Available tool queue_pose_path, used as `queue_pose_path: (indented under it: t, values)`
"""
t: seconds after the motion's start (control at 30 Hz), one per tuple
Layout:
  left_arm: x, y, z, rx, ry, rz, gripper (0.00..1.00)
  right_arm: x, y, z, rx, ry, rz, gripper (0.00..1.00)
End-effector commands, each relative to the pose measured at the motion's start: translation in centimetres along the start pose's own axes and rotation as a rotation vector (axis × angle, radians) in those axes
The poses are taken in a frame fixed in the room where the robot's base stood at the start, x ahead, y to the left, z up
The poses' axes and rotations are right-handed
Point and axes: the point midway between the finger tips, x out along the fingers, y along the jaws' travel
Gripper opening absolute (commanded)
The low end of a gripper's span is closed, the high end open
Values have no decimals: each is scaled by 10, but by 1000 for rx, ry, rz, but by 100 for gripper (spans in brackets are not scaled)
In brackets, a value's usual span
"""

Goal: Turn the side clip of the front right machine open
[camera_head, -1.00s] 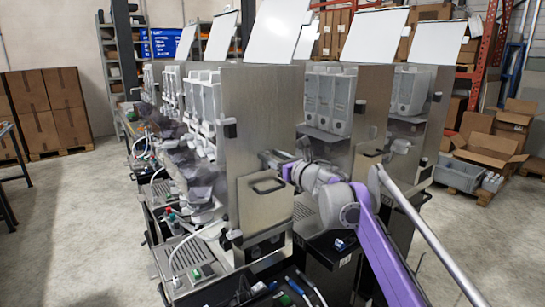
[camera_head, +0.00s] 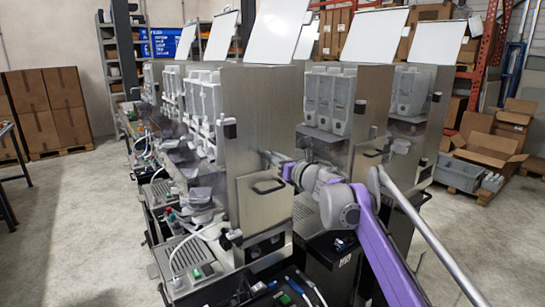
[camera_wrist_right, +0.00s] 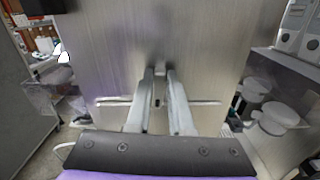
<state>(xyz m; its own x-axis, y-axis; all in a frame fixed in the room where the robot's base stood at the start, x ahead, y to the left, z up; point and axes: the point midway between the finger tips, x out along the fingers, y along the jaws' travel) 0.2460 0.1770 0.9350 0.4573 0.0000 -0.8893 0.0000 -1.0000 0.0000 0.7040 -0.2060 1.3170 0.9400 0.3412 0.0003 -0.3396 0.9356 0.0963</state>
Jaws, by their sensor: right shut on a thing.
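The nearest steel machine (camera_head: 262,105) stands upright with its flat side panel facing me, and the panel fills much of the right wrist view (camera_wrist_right: 110,60). A small grey side clip (camera_wrist_right: 160,70) sits at the middle of that panel. My right gripper (camera_wrist_right: 160,76) has its fingertips closed together on the clip. In the head view my right gripper (camera_head: 266,156) reaches in from the right, close to the panel. The fingertips hide part of the clip, and its exact turn is hard to tell. My left gripper is not in view.
A box with a black handle (camera_head: 264,206) juts out below my right gripper. A neighbouring machine with clear hoppers (camera_head: 328,98) stands to the right. Cables and small parts (camera_head: 298,285) lie in front. Open cardboard boxes (camera_head: 490,148) are at the far right. The left floor is clear.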

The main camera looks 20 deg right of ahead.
Motion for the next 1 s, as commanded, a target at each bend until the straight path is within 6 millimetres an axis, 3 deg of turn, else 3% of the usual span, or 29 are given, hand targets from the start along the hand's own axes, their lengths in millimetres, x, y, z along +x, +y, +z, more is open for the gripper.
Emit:
queue_pose_path:
  t: [1.0]
  values:
    - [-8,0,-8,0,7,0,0,0,-4,-3,924,1,0,0]
